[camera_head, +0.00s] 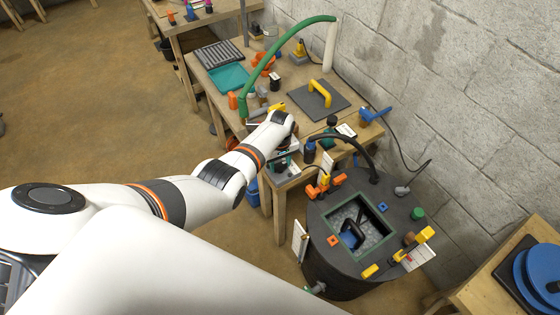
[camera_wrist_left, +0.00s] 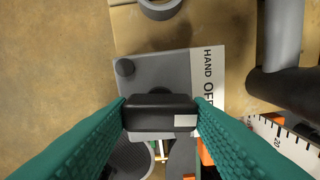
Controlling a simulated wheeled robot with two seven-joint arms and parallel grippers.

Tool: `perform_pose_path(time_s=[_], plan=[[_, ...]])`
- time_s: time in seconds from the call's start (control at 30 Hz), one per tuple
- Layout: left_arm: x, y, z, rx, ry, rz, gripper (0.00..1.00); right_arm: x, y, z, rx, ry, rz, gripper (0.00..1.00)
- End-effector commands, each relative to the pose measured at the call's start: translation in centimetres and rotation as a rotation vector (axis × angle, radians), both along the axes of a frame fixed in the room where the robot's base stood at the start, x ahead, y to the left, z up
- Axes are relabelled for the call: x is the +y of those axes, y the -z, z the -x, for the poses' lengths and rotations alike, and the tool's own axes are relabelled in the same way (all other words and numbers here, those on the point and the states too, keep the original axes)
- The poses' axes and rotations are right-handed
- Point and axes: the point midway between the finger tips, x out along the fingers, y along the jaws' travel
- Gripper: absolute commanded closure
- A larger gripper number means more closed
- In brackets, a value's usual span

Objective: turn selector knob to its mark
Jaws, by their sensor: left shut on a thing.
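The selector knob (camera_wrist_left: 160,112) is a black bar with a pale patch near its right end, in the left wrist view. It lies crosswise on a grey plate (camera_wrist_left: 150,70) with a round dark button at the upper left. A white strip (camera_wrist_left: 208,65) along the plate's right side reads HAND and OFF, printed sideways; its lower part is hidden. The teal fingers of my left gripper (camera_wrist_left: 161,115) are shut on the knob's two ends. In the head view my left gripper (camera_head: 284,162) is mostly hidden by its own wrist at the bench's near end. My right gripper is not in view.
A grey ring (camera_wrist_left: 160,8) and a dark cylinder (camera_wrist_left: 282,85) lie near the plate. In the head view, a black drum (camera_head: 335,265) with a square opening stands to the right. A green curved tube (camera_head: 270,60) arches over the wooden bench (camera_head: 208,76). Floor at left is clear.

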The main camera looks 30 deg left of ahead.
Motion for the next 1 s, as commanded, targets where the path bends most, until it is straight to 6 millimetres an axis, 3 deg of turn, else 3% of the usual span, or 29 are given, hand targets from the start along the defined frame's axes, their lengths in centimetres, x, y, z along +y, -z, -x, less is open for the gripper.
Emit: perform_pose_path(time_s=[0.3,0.8,0.83,0.93,1.0], plan=[[0.03,-0.09,-0.10,-0.003,-0.105,0.000,0.77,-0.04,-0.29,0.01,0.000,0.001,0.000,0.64],[0.05,-0.08,-0.12,-0.003,-0.121,-0.001,0.77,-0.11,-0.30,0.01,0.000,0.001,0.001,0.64],[0.05,-0.08,-0.12,-0.003,-0.120,-0.001,0.51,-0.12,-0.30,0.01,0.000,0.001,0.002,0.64],[0.05,-0.07,-0.10,-0.003,-0.120,-0.001,0.35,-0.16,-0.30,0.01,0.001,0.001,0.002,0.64],[0.04,-0.06,-0.08,-0.003,-0.120,0.000,0.33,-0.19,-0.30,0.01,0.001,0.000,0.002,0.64]])
